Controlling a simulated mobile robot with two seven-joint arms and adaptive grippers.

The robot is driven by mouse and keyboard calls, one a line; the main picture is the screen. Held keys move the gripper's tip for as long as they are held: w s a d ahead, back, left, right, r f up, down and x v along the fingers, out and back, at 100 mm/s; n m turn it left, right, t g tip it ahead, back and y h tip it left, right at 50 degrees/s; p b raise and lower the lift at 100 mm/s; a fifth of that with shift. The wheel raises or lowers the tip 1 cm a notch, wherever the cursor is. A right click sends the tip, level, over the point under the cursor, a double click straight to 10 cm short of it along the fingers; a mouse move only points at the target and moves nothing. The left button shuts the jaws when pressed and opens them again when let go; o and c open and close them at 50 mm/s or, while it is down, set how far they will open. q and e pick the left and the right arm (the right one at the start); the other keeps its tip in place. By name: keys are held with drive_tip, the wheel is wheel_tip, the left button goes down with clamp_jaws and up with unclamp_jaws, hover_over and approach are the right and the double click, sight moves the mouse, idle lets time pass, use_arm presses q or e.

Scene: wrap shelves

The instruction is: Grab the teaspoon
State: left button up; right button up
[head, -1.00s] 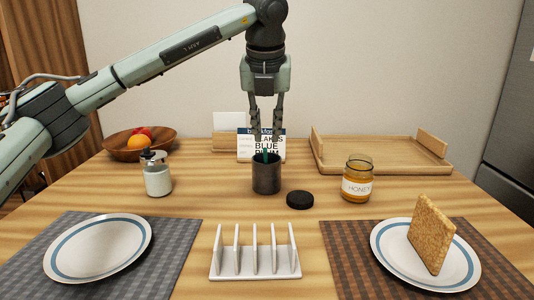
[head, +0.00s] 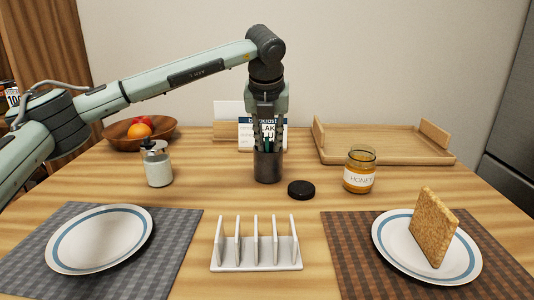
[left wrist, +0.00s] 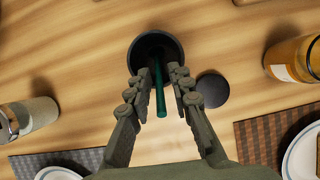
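The teaspoon shows as a dark green handle (left wrist: 160,92) standing in a dark cylindrical pot (head: 267,168) at the middle of the table. Its bowl is hidden inside the pot, which also shows in the left wrist view (left wrist: 136,50). My left gripper (head: 268,146) points straight down, with its fingertips at about the pot's rim. In the left wrist view my left gripper (left wrist: 155,84) is open, with one finger on each side of the handle and gaps between. My right gripper is in neither view.
A black round lid (head: 301,190) lies right of the pot, with a honey jar (head: 359,171) beyond it. A lidded jar (head: 157,168) stands left. A white toast rack (head: 256,257) is in front. A card (head: 250,133) and a wooden tray (head: 385,145) are behind.

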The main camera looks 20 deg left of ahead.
sight(266, 154)
use_arm(q)
drive_tip(key=f, duration=0.3)
drive_tip(key=shift+a+f, duration=0.25)
drive_tip(key=shift+a, duration=0.1)
drive_tip(key=shift+w+f+g, duration=0.25)
drive_tip(key=shift+f+g, duration=0.05)
drive_tip(key=shift+o, duration=1.2)
drive_tip(key=shift+w+f, duration=0.2)
drive_tip(key=shift+f, duration=0.05)
drive_tip(key=shift+a, duration=0.15)
drive_tip(key=shift+c, duration=1)
drive_tip(key=shift+r, duration=0.25)
drive_tip(key=shift+c, duration=0.8)
drive_tip(key=shift+r, duration=0.1)
drive_tip(key=shift+c, duration=0.2)
